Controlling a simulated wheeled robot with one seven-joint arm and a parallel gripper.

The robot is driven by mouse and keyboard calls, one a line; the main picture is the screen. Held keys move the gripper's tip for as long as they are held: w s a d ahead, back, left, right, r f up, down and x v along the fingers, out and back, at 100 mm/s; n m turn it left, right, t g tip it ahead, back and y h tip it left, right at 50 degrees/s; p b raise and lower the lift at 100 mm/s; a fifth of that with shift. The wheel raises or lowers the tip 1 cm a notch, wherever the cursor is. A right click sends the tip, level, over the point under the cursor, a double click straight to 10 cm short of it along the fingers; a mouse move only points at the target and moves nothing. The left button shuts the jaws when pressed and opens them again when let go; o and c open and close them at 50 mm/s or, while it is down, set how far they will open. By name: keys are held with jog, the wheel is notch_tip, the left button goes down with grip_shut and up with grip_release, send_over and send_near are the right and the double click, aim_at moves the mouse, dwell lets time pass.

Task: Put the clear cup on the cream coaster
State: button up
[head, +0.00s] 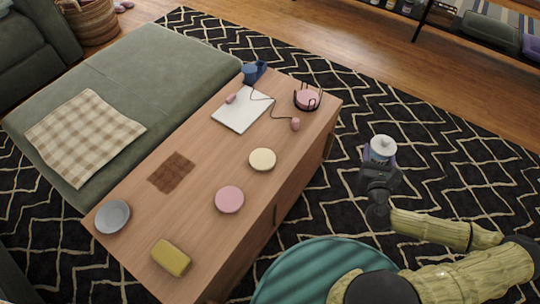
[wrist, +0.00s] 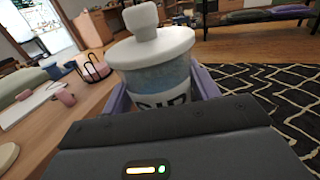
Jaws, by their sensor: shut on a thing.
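The clear cup (head: 382,150), with a white lid and dark lettering, is held upright in my gripper (head: 380,158). It fills the upper middle of the wrist view (wrist: 160,82), between the two purple fingers. My gripper is shut on it, over the dark rug to the right of the wooden table. The cream coaster (head: 262,159) is a round pale disc lying bare on the table, left of the cup and apart from it. A pale disc edge at the left of the wrist view (wrist: 7,156) appears to be this coaster.
Bare wood surrounds the cream coaster.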

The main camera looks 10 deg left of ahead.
dwell(0.3)
jog(key=w+a+r+n+g+y+b, duration=0.1)
jog(key=a+r+n+g+y, duration=0.35)
jog(key=a, duration=0.85)
jog(key=a+r+n+g+y+b, duration=0.15)
jog(key=a+n+y, duration=0.35)
jog(key=a+y, duration=0.65)
jog(key=s+a+r+n+g+y, duration=0.1)
jog(key=s+a+n+g, duration=0.4)
jog(key=a, duration=0.6)
jog(key=shift+a+r+g, duration=0.3)
jog(key=shift+r+g, duration=0.35)
jog(key=shift+g, duration=0.05)
jog(key=shift+f, duration=0.1)
jog(key=b, duration=0.2)
send_over(263, 158)
jog(key=shift+f, duration=2.45)
jog(key=shift+f+b, duration=1.3)
jog(key=shift+f, duration=1.2)
